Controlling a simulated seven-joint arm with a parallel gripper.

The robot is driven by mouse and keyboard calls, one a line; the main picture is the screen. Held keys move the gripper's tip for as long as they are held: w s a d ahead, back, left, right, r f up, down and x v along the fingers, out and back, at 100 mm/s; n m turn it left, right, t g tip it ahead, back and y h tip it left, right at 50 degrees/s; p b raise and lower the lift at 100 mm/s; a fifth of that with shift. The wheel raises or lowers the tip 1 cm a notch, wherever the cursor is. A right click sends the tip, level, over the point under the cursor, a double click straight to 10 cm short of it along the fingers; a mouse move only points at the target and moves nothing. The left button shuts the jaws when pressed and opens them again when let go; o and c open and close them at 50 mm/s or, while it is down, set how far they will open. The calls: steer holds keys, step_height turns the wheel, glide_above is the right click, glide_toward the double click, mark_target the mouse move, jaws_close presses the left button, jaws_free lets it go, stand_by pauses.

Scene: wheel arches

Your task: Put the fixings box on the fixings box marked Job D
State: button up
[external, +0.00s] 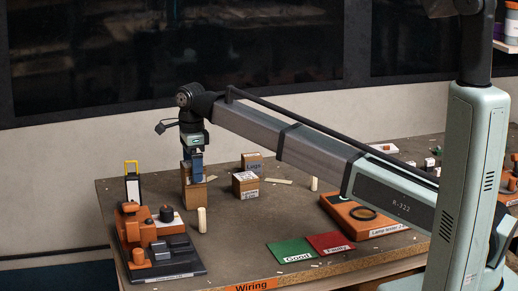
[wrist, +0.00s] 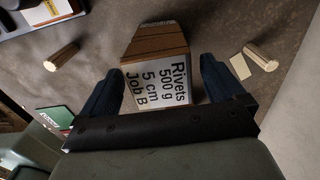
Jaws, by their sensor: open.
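A wooden fixings box (external: 195,193) stands on the bench below my gripper (external: 193,172). In the wrist view this box (wrist: 157,43) has a white label reading Rivets, 500 g, 5 cm, Job B. The box lies between the two blue fingers, which are open, with one on each side of it. A second fixings box (external: 245,187) with a white label stands just to its right. A third box (external: 252,161) with blue lettering stands behind that one. Their small print is too small to read, so I cannot tell which is marked Job D.
A dark tray with orange parts (external: 160,245) stands at the left, with a yellow-handled item (external: 133,182) behind it. A pale peg (external: 202,220) stands near the gripped area. Green (external: 291,251) and red (external: 330,243) mats and an orange lamp tester (external: 365,217) lie to the right.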

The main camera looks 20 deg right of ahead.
step_height(320, 180, up, 12)
stand_by(0.6)
